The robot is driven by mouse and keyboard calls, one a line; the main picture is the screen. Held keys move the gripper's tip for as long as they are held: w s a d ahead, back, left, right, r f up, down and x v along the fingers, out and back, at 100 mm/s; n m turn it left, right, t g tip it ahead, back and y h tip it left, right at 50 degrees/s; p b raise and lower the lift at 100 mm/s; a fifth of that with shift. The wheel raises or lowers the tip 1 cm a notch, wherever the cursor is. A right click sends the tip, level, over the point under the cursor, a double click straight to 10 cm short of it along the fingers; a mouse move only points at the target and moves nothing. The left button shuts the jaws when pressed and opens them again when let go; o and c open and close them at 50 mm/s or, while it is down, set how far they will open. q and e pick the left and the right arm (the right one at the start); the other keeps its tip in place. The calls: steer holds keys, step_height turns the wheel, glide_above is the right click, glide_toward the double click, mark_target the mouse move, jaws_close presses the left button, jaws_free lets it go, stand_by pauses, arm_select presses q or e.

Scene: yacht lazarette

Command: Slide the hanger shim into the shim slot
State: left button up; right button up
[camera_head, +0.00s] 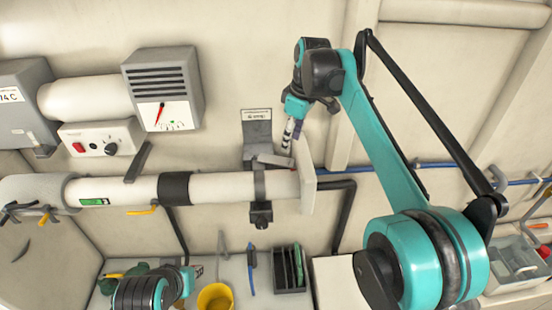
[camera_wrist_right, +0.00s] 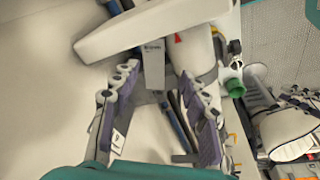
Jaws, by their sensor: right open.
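My right gripper (camera_head: 287,137) is at the wall, just above the right end of the white pipe. Its fingers are open in the right wrist view (camera_wrist_right: 160,122). A light grey plate with a small label, probably the hanger shim (camera_wrist_right: 153,64), shows beyond and between the fingertips, with no clear contact. A light grey piece by the pipe top, probably the same shim (camera_head: 276,160), lies beside the dark grey hanger bracket (camera_head: 257,128). The slot itself cannot be made out. My left arm is low at the left; its fingers are unclear.
The white pipe (camera_head: 222,187) ends in a square flange (camera_head: 308,188), which also shows close in the wrist view (camera_wrist_right: 150,27). A yellow cup (camera_head: 215,297) and a dark rack (camera_head: 289,269) stand on the bench below. A grey heater box (camera_head: 163,88) is at upper left.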

mark_target(276, 160)
steer(key=w+n, duration=0.1)
steer(key=w+a+f, duration=0.1)
steer(key=w+a+n+g, duration=0.1)
steer(key=w, duration=0.1)
steer(key=shift+a+f+n, duration=0.15)
steer(key=shift+a+n, duration=0.1)
steer(key=shift+n, duration=0.05)
steer(key=f, duration=0.5)
steer(key=a+f+p, duration=0.1)
steer(key=f, duration=0.1)
steer(key=shift+f, duration=0.2)
steer(key=c, duration=0.9)
